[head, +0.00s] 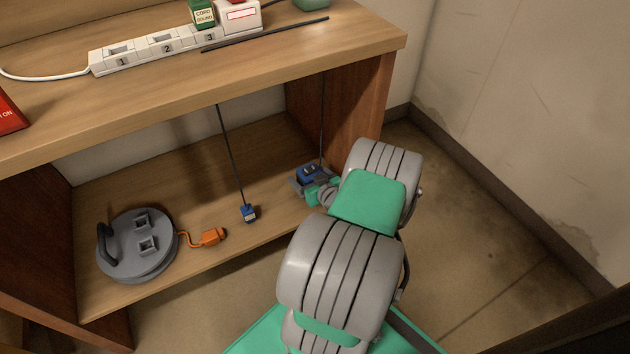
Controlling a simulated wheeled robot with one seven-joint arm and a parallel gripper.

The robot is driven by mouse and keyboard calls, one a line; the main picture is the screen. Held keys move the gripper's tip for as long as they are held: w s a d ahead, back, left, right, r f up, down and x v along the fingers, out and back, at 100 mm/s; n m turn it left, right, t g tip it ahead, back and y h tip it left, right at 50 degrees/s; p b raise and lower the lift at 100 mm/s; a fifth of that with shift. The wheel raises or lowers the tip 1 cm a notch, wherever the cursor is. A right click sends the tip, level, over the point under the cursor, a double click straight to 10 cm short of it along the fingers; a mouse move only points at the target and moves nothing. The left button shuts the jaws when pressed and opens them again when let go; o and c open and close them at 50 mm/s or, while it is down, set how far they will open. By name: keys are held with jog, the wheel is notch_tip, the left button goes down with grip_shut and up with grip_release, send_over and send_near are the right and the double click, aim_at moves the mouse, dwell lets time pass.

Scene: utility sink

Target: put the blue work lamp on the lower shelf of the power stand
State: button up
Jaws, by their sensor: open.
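The wooden power stand (230,82) fills the left and middle of the head view. My gripper (308,184) is at that end, open, at the blue piece and partly hidden by my arm. Whether its fingers touch the piece is unclear. Another small blue piece (249,213), like a plug, is at the end of a black cord near the shelf's front edge.
A grey cable reel (135,255) with an orange plug (212,237) is on the shelf's left. A white power strip (165,45) with several numbered sockets lies on the top. The right side panel (350,115) stands close to my arm. The middle of the shelf is mostly clear.

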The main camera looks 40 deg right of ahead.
jog(key=p+v, duration=0.3)
jog(key=v, duration=0.8)
